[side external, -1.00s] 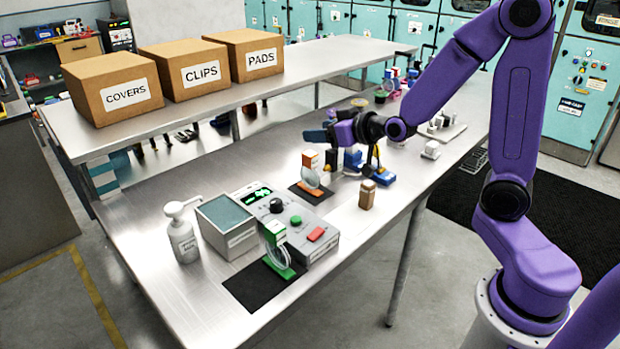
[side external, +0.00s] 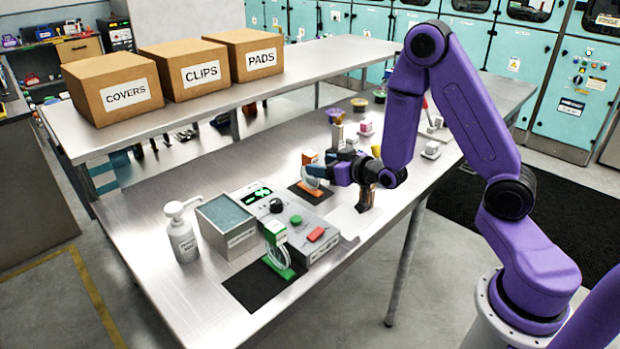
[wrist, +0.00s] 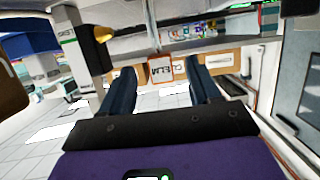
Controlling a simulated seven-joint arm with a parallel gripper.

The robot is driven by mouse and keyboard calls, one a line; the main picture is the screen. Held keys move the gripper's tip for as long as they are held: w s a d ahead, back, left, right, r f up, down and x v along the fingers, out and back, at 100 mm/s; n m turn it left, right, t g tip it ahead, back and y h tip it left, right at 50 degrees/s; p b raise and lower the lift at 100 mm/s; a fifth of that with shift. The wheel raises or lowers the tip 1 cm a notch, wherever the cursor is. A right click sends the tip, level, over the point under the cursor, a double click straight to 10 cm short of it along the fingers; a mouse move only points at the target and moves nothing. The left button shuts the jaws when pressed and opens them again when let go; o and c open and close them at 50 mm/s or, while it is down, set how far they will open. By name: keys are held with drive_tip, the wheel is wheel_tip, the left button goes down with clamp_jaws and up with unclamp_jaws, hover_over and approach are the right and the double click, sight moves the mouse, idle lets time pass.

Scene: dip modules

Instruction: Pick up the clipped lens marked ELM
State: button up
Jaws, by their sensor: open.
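A lens with an orange-and-white clip (side external: 309,158) stands upright on a small black mat in the side external view, partly hidden by my gripper (side external: 326,166). In the wrist view, its white label with an orange edge (wrist: 160,70) reads ELM, upside down. The label lies between the two dark blue fingers of my gripper (wrist: 158,78), with gaps on both sides. The fingers are open, and no contact shows. A second lens with a green clip (side external: 275,237) stands on a larger black mat (side external: 248,287) nearer the camera.
A white pump bottle (side external: 182,238) is at the left. A brown block (side external: 366,196) is close below my wrist. A raised shelf (side external: 215,98) holds three cartons.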

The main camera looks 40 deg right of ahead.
sight(305, 161)
drive_tip(key=shift+x, duration=3.6)
drive_tip(key=shift+c, duration=0.3)
drive_tip(key=c, duration=1.1)
drive_tip(key=shift+r, duration=0.2)
